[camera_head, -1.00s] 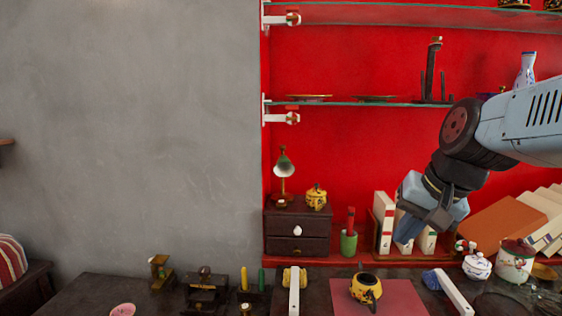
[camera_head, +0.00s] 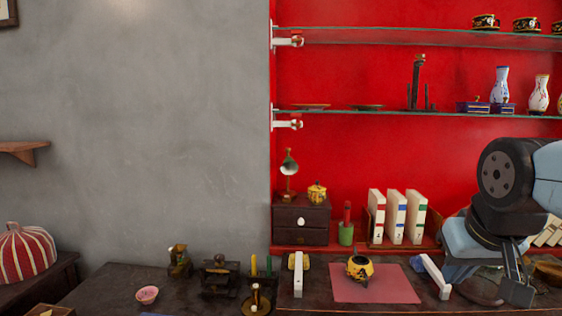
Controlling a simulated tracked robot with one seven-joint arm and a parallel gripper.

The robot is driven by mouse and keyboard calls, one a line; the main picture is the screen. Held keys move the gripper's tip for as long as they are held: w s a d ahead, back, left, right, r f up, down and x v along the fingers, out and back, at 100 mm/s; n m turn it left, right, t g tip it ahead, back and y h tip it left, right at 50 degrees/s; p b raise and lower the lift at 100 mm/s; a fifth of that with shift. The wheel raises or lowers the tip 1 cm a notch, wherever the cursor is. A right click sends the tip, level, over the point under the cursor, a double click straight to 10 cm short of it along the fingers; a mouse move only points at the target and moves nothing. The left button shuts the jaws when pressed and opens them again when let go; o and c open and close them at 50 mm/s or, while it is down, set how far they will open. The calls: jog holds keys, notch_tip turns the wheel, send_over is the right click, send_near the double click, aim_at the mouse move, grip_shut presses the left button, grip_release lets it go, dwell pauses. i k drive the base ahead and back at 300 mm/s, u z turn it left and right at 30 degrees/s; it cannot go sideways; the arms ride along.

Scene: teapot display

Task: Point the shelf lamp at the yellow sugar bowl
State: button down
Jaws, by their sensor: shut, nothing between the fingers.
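The shelf lamp (camera_head: 289,168) has a small green shade on a thin brass stem. It stands on the left part of the top of a dark drawer cabinet (camera_head: 288,216); the pale inside of its shade faces toward the camera. The yellow sugar bowl (camera_head: 317,193) with dark marks sits on the same cabinet top, just right of the lamp. My gripper (camera_head: 519,288) is at the lower right, pointing down, shut and empty, far to the right of the lamp and bowl. Nothing hides the lamp or the bowl.
A yellow teapot (camera_head: 360,268) sits on a pink mat (camera_head: 375,288) on the dark table. White binders (camera_head: 397,215) and a green cup (camera_head: 346,234) stand right of the cabinet. Glass shelves (camera_head: 420,39) with vases hang above. A pink bowl (camera_head: 147,295) is at the left.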

aim_at(289, 167)
jog(key=z, duration=1.55)
jog(key=k, duration=1.5)
jog(key=u, duration=1.65)
jog(key=i, duration=1.5)
jog(key=z, duration=0.05)
